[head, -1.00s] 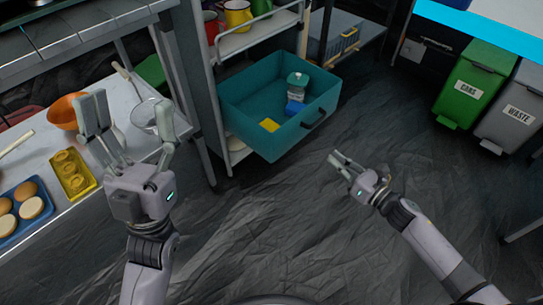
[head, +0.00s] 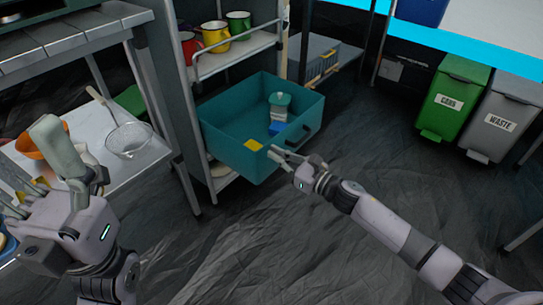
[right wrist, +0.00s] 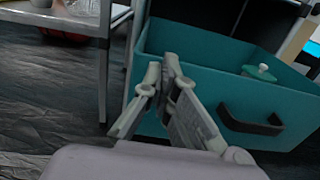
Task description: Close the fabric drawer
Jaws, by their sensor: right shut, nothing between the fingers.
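The teal fabric drawer (head: 225,149) is pulled out of the shelf unit in the head view. Its dark handle (head: 299,138) is on the front panel, facing right. A jar with a teal lid (head: 280,101), a blue item (head: 276,129) and a yellow item (head: 254,145) are inside. My right gripper (head: 275,153) is shut and empty, close to the drawer's front. In the right wrist view the fingertips (right wrist: 166,66) overlap the front panel, left of the handle (right wrist: 250,122); contact is unclear. My left gripper (head: 42,165) is open over the left-hand table.
The shelf unit's upper shelf (head: 235,53) holds red, yellow and green mugs. A glass bowl (head: 130,139) and an orange bowl stand on the left table. A green bin (head: 452,97) and grey waste bin (head: 498,118) stand at right. The floor before the drawer is clear.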

